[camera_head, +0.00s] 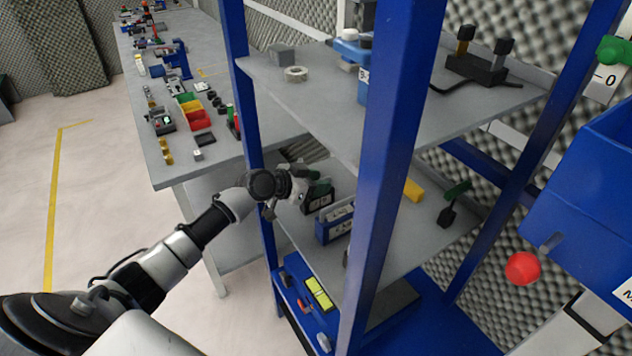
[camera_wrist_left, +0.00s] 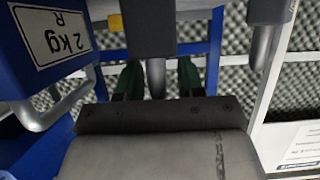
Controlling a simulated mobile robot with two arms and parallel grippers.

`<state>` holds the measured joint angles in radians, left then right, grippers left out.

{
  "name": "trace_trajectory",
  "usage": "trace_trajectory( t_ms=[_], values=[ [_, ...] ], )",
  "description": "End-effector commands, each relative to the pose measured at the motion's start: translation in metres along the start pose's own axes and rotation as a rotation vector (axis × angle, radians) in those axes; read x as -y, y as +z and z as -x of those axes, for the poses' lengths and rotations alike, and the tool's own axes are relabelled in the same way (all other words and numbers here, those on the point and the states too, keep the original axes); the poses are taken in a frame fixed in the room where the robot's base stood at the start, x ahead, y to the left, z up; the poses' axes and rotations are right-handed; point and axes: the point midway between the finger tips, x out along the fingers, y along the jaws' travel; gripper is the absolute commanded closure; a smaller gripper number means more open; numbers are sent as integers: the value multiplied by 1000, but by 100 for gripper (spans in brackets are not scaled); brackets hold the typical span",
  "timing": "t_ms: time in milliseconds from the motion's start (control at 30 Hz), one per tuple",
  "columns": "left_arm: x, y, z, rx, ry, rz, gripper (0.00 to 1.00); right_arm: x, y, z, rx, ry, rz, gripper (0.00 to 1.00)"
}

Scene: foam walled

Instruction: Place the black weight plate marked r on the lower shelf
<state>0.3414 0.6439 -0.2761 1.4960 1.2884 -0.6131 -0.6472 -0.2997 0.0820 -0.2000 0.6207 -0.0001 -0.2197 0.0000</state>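In the head view my left gripper (camera_head: 305,186) reaches in between the rack's posts, over the shelf below the top one. A dark, labelled block (camera_head: 318,202), apparently the black weight plate, stands right at its fingertips; I cannot read its marking. In the left wrist view my two dark green fingers (camera_wrist_left: 160,80) are apart, with a thin grey bar between them that may be a handle. A blue weight (camera_head: 335,224) stands beside the dark block. In the wrist view a blue weight marked 2 kg R (camera_wrist_left: 66,36) has a metal handle. My right gripper is not in view.
Blue rack posts (camera_head: 388,150) stand close to my left arm. The top shelf (camera_head: 410,118) carries several items. The blue bottom level (camera_head: 430,330) holds a yellow-green item (camera_head: 318,294). A cluttered grey table (camera_head: 225,155) stands at left.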

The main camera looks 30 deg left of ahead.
Motion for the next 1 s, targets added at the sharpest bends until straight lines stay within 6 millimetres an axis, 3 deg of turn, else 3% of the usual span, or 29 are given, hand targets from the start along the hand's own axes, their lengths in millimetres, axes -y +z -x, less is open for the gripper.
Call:
trace_trajectory(
  t_ms=[233,500,700,1000],
  values=[
    [1,2,20,2,-2,-2,62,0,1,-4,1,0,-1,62],
    [1,4,78,5,-1,-4,62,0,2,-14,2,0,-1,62],
    [0,2,108,2,-1,0,62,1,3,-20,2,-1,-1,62],
    [0,-1,120,-1,1,-1,62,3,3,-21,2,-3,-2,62]
  ],
)
